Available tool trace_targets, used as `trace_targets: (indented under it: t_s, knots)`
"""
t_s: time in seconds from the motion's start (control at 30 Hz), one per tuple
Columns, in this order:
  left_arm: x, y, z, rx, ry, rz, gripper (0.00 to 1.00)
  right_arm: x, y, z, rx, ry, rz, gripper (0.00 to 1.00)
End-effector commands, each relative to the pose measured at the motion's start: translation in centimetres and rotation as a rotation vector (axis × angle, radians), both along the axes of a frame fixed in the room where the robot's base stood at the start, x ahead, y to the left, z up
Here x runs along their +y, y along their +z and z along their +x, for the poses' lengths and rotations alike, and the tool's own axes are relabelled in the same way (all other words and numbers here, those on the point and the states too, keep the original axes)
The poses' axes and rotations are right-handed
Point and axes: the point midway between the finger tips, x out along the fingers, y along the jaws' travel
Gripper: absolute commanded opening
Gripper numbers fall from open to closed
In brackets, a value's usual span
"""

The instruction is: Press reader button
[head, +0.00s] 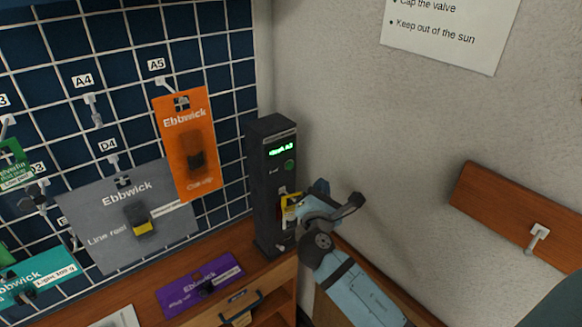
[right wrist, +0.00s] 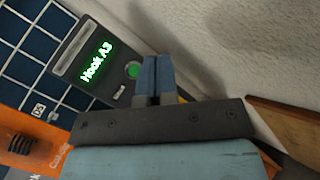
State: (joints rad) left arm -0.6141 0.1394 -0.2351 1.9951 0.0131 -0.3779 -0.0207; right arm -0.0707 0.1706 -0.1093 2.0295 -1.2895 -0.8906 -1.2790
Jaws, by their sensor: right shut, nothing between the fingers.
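The reader is a dark upright box (head: 268,150) in the corner at the right end of the pegboard. Its lit green display reads "Hook A3" in the right wrist view (right wrist: 97,62). A round green button (head: 289,166) sits below the display; it also shows in the right wrist view (right wrist: 132,70), just left of my fingers. My right gripper (head: 290,215) is shut and empty, in front of the reader's lower part and below the button. In the right wrist view its closed fingers (right wrist: 154,75) point toward the reader. I cannot tell whether they touch it. My left gripper is not in view.
An orange package (head: 173,130) and a grey package (head: 100,215) hang on the pegboard (head: 55,50) left of the reader. A purple package (head: 185,288) lies on the wooden counter. A wooden board with a hook (head: 490,195) is on the right wall.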

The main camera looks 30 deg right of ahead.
Motion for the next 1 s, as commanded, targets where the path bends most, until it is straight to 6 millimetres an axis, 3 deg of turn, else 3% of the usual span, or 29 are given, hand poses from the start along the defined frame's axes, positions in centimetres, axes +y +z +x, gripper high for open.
trace_targets:
  t_s: [0.5,1.0]
  knots:
    - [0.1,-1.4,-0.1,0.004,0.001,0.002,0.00,0.5,0.0,6.7,0.000,-0.001,0.001,0.00]
    - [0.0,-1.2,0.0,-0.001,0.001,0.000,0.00,0.6,0.0,7.7,0.000,0.001,0.001,0.00]
